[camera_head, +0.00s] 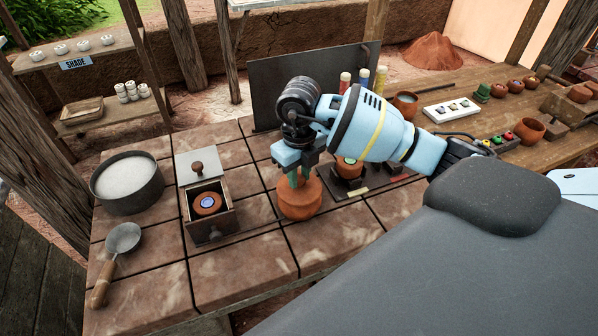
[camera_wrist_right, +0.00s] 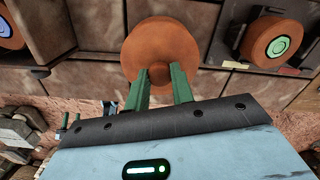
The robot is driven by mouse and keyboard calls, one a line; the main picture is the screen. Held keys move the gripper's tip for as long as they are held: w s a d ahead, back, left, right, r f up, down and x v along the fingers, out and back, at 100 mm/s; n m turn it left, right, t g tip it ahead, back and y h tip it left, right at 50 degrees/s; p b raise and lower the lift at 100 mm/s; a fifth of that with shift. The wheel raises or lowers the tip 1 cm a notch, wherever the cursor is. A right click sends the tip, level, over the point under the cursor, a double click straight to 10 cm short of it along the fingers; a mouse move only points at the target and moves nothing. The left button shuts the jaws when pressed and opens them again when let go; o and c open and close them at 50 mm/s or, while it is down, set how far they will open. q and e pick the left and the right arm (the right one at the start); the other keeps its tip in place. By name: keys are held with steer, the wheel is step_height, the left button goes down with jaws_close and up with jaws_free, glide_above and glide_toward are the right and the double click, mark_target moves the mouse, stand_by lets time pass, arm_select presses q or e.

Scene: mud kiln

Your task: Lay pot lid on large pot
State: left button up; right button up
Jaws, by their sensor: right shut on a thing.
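My right gripper (camera_head: 297,178) points down at the large terracotta pot (camera_head: 300,205) on the tiled table. In the right wrist view its green fingers (camera_wrist_right: 163,85) are shut on the knob of the round terracotta pot lid (camera_wrist_right: 160,45). The lid lies over the pot in line with the fingers and hides the pot's mouth. I cannot tell whether lid and rim touch. My left gripper is not in view.
Left of the pot stands a wooden box (camera_head: 225,222) with a blue-marked pot (camera_head: 207,202) in it. A green-marked pot (camera_head: 349,170) is close on the right. A bowl of white powder (camera_head: 128,180) and a ladle (camera_head: 122,240) are at the left.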

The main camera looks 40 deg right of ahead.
steer(key=shift+f, duration=0.15)
steer(key=o, duration=1)
steer(key=shift+c, duration=0.2)
step_height(320, 180, up, 8)
steer(key=shift+f, duration=0.1)
